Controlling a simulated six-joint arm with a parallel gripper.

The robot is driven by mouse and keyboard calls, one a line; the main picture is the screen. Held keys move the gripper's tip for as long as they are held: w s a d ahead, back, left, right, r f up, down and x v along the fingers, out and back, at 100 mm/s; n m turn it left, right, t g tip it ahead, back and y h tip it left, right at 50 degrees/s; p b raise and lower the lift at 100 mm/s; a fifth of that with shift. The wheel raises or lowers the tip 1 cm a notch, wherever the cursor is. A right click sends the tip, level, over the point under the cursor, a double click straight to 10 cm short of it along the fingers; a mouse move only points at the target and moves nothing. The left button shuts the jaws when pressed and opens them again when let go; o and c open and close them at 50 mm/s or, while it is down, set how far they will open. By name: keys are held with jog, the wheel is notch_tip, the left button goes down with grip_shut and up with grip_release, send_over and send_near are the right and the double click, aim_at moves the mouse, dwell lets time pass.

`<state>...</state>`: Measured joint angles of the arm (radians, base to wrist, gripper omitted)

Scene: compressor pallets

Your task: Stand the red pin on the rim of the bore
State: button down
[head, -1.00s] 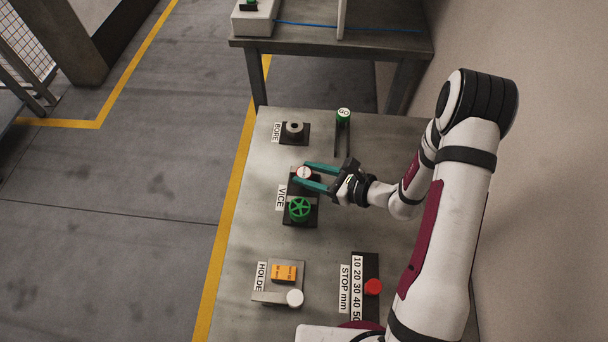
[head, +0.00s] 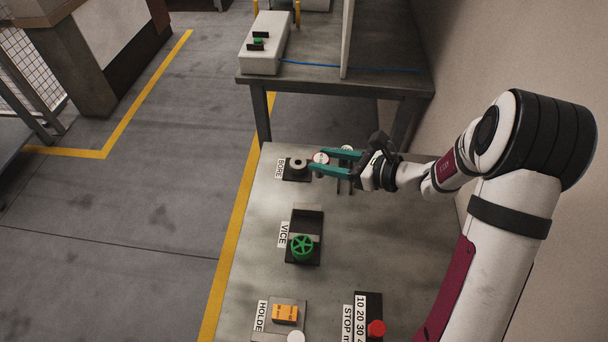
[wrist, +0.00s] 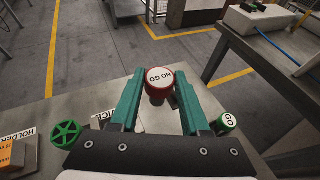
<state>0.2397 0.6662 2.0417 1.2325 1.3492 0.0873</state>
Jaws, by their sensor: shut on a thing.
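My gripper (head: 320,161) is shut on the red pin (head: 321,157), with one teal finger on each side of it. The pin's white top reads "NO GO" in the wrist view (wrist: 160,78), with a red edge around it. The bore (head: 297,163) is a grey ring on a dark base by the BORE label in the head view. The pin is just to the right of the bore in that view, held up above the table. I cannot tell its exact height.
The vice (head: 306,222) with its green handwheel (head: 302,247) stands nearer, its jaw area empty. A green GO pin (wrist: 227,121) stands right of my gripper in the wrist view. The orange holder block (head: 285,314) and red stop knob (head: 376,328) are nearer still.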

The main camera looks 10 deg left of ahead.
jog(key=w+d+r, duration=0.2)
jog(key=w+d, duration=0.2)
jog(key=w, duration=0.4)
jog(key=a+f, duration=0.3)
jog(key=w+a+f, duration=0.1)
jog(key=a+f, duration=0.2)
jog(key=a, duration=0.1)
jog(key=w+a+f, duration=0.1)
jog(key=a+f, duration=0.2)
jog(key=f, duration=0.1)
jog(key=shift+w+a, duration=0.15)
jog(key=shift+w, duration=0.1)
jog(key=shift+f, duration=0.1)
jog(key=shift+f, duration=0.5)
jog(key=shift+c, duration=1.9)
grip_release()
